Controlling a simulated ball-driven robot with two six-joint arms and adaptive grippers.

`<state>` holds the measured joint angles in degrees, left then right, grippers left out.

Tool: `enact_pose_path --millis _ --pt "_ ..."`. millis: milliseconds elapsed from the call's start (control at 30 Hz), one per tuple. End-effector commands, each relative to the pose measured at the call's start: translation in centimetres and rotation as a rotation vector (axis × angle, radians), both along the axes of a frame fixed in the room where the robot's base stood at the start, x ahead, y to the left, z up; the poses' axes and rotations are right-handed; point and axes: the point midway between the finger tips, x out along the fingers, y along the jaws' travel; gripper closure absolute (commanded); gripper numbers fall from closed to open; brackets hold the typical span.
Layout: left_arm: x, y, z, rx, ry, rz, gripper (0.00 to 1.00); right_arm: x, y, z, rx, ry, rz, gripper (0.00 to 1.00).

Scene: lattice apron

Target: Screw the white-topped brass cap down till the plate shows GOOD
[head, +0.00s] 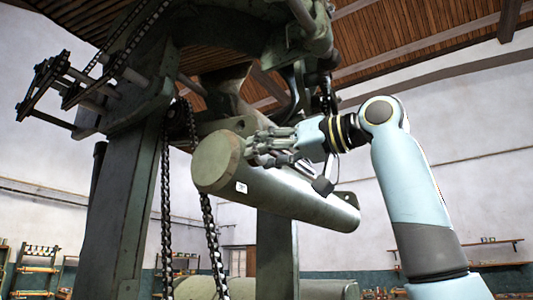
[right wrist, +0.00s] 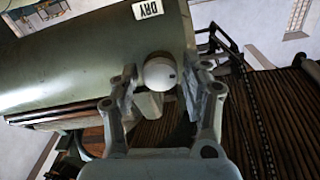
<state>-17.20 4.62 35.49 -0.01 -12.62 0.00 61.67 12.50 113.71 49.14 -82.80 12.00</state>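The white-topped cap (right wrist: 160,73) shows as a round white knob with a small dark mark, on the side of a green cylinder (right wrist: 60,62). Its brass part does not show clearly. My right gripper (right wrist: 161,84) is open, one finger on each side of the cap, with small gaps seen between fingers and cap. The plate (right wrist: 148,9) on the cylinder reads DRY. In the head view my right gripper (head: 268,147) is by the near end of the cylinder (head: 290,198); the cap is hidden there. The plate (head: 241,187) is too small to read there. My left gripper is not in view.
A large green machine frame (head: 130,190) stands left of and behind the cylinder. Chains (head: 207,215) hang close to the cylinder's near end. Shelves (head: 490,243) line the far wall. Open air lies right of the cylinder, around my right arm.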

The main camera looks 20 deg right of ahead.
Motion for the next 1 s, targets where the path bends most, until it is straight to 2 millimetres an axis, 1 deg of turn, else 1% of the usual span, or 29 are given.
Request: enact_pose_path --millis 33,300,667,867,1000 --pt "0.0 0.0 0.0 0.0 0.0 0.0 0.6 0.0 0.0 0.0 0.0 0.0 0.0 0.62" --pt "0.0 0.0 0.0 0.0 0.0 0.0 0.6 0.0 0.0 0.0 0.0 0.0 0.0 0.96" --pt "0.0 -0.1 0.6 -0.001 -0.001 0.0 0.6 0.0 0.0 0.1 0.05 0.039 0.0 0.96" --pt "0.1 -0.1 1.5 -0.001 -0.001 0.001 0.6 0.0 0.0 0.2 0.151 0.118 0.0 0.96" --pt "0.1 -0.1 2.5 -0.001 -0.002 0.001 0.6 0.0 0.0 0.3 0.249 0.196 0.0 0.96"
